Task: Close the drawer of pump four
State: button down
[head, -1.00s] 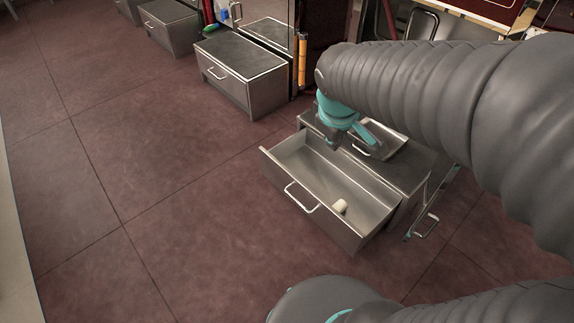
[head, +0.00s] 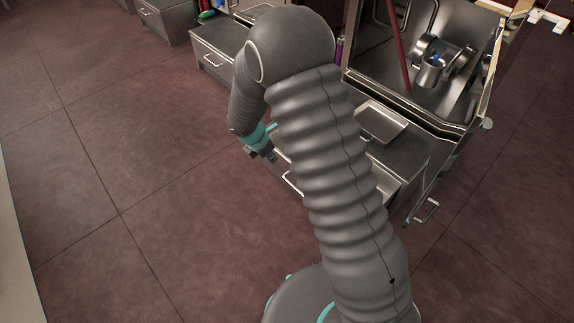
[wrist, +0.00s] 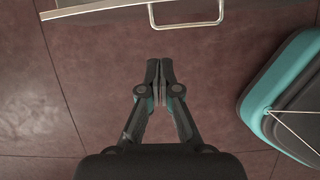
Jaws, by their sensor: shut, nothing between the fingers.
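The pulled-out metal drawer (head: 390,185) of the low cabinet is mostly hidden behind my arm in the head view. Part of its pale inside shows right of the arm, and its bar handle (head: 291,185) shows at the left. I cannot read a pump number. In the wrist view the drawer front's edge (wrist: 90,9) and handle (wrist: 186,14) cross the top. My gripper (head: 268,155) hangs just outside the drawer front, pointing down. In the wrist view my gripper (wrist: 160,62) is shut and empty, with its fingertips apart from the handle.
A shallow metal tray (head: 382,122) lies on the cabinet top (head: 405,150). Another handle (head: 427,211) sticks out at the right. A neighbouring drawer unit (head: 212,55) stands further back. Metal pots (head: 432,68) stand in the sink area. The tiled floor (head: 150,150) at the left is clear.

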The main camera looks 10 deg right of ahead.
jog(key=f, duration=0.2)
send_near(285, 166)
jog(key=shift+n, duration=0.4)
jog(key=s+d+f, duration=0.2)
jog(key=f, duration=0.1)
jog(key=shift+s+d+b, duration=0.3)
jog(key=shift+s+b, duration=0.05)
jog(key=shift+b, duration=0.05)
jog(key=shift+w+d, duration=0.35)
jog(key=shift+d, duration=0.05)
jog(key=shift+w, duration=0.1)
